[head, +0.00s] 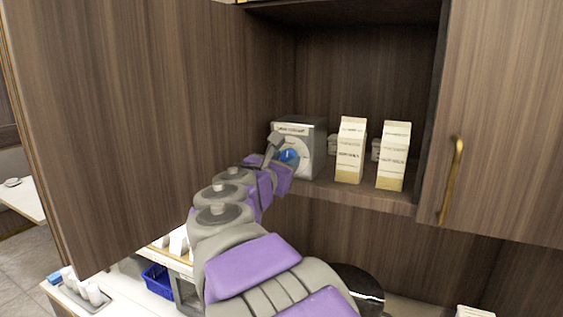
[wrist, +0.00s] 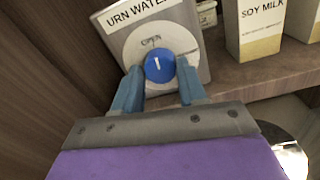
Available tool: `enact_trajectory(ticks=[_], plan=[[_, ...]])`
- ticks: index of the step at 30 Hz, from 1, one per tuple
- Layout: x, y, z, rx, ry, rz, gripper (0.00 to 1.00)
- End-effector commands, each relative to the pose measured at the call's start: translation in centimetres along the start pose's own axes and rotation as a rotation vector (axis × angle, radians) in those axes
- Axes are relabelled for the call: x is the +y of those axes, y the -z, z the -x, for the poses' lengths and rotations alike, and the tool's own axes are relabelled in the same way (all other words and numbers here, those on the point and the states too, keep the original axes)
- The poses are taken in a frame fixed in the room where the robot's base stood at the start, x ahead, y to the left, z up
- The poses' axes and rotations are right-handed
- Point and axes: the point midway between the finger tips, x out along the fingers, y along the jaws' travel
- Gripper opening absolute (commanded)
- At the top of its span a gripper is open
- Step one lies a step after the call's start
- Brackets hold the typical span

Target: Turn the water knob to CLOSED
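A grey box labelled "URN WATER" (wrist: 196,30) carries a round white dial with a blue knob (wrist: 159,66). The word "OPEN" shows on the dial above the knob, and the knob's white mark points up towards it. The dial's lower part is hidden by my gripper. In the head view the box (head: 312,133) stands on the cabinet shelf, with the blue knob (head: 289,156) partly behind my gripper (head: 277,146). In the wrist view my gripper (wrist: 159,78) is open, its two blue fingers at either side of the knob. Small gaps seem to show between fingertips and knob.
Soy milk cartons (head: 350,152) stand right of the box on the shelf (head: 370,198). An open cabinet door (head: 130,110) is close on the left. A closed door with a brass handle (head: 451,180) is on the right. A counter with a blue bin (head: 160,281) lies below.

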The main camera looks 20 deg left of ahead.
Motion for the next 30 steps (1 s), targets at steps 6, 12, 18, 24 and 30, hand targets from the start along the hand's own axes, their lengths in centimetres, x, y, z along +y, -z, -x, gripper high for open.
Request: enact_trajectory(ticks=[6,12,18,24,30], plan=[[0.36,-0.01,0.14,0.000,-0.014,0.003,0.09],[0.46,-0.10,0.19,-0.002,-0.012,0.000,0.09],[0.41,-0.30,0.16,-0.007,-0.012,-0.023,0.09],[0.38,-0.45,0.12,-0.012,-0.013,-0.085,0.09],[0.38,-0.51,0.16,-0.018,-0.015,-0.176,0.09]])
